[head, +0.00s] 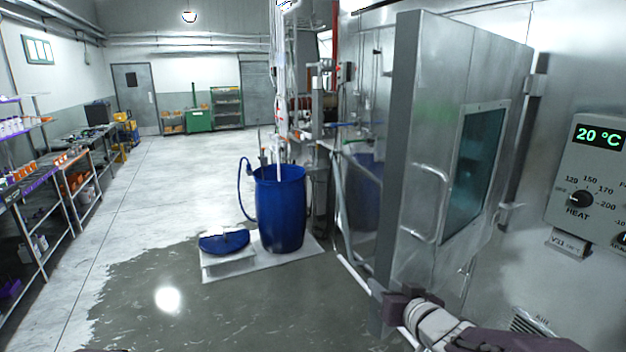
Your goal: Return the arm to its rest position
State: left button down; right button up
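My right arm comes in from the lower right corner, with a pale wrist and dark maroon parts. My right gripper (385,304) is at its end, low in front of the bottom edge of the steel cabinet door (418,130). The fingers are small and partly hidden, so I cannot tell if they are open or shut. No held object is clear. The door stands swung out, with a window and a bar handle (445,205) that is above and apart from the gripper.
A control panel (590,160) at the right reads 20 °C and has a HEAT knob (579,199). A blue barrel (280,212) and a blue lid (224,241) stand ahead on the wet floor. Shelves (45,200) line the left. The middle-left floor is clear.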

jog(key=s+f+g+h, duration=0.1)
jog(key=s+f+g, duration=0.2)
jog(key=f, duration=0.6)
jog(key=s+f+g, duration=0.4)
jog(key=s+f, duration=0.2)
jog(key=s, duration=0.3)
jog(key=s+f+g+h, duration=0.1)
jog(key=s+f+g, duration=0.4)
jog(key=s, duration=0.4)
jog(key=shift+s+f+g, duration=0.3)
jog(key=shift+f, duration=0.1)
jog(key=shift+d, duration=0.15)
